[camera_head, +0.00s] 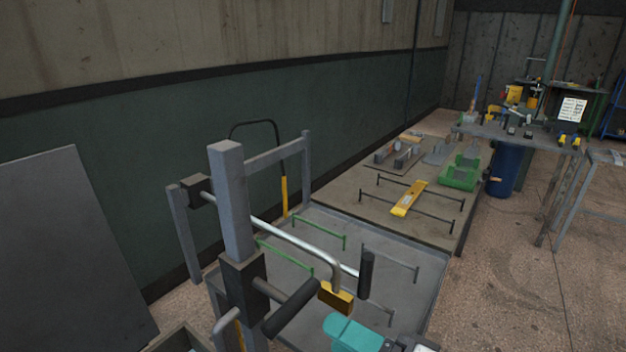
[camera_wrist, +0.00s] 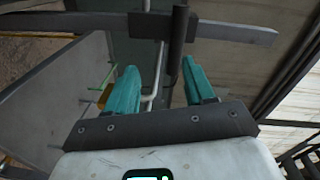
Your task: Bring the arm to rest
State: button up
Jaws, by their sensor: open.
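My gripper (camera_wrist: 161,72) has two teal fingers spread apart in the wrist view, with a visible gap and nothing clamped between them. A dark cylindrical handle (camera_wrist: 178,38) shows ahead of the gap, nearer the right finger; I cannot tell its distance. In the head view, teal of my gripper (camera_head: 350,334) shows at the bottom edge, below a bent metal rod (camera_head: 290,236) with a black grip (camera_head: 366,275) and a yellow block (camera_head: 336,297). Most of my arm is out of view.
A grey rack post (camera_head: 232,200) with another black handle (camera_head: 291,307) stands left of my gripper. Low green and grey rails sit on the platform (camera_head: 425,268). A work table (camera_head: 525,142) stands at the back right. Open floor (camera_head: 520,290) lies on the right.

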jog(key=s+d+f+n+g+h, duration=0.1)
jog(key=s+d+f+h, duration=0.1)
jog(key=d+f+h, duration=0.3)
jog(key=s+d+f+g, duration=0.1)
jog(key=s+d+f, duration=0.1)
jog(key=f, duration=0.6)
jog(key=s+d+f+n+g+h, duration=0.1)
jog(key=s+d+f+g+h, duration=0.1)
jog(key=d+f+h, duration=0.3)
jog(key=s+d+f+n+g+h, duration=0.1)
jog(key=s+d+f+g, duration=0.2)
jog(key=s+d+f, duration=0.2)
jog(key=s+d+f+n+g+h, duration=0.1)
jog(key=s+d+f, duration=0.4)
jog(key=s, duration=0.5)
notch_tip(320, 180, down, 2)
jog(key=shift+s+f+n+g+h, duration=0.1)
jog(key=shift+s+n+g+h, duration=0.2)
jog(key=shift+g+h, duration=0.55)
jog(key=shift+w, duration=0.1)
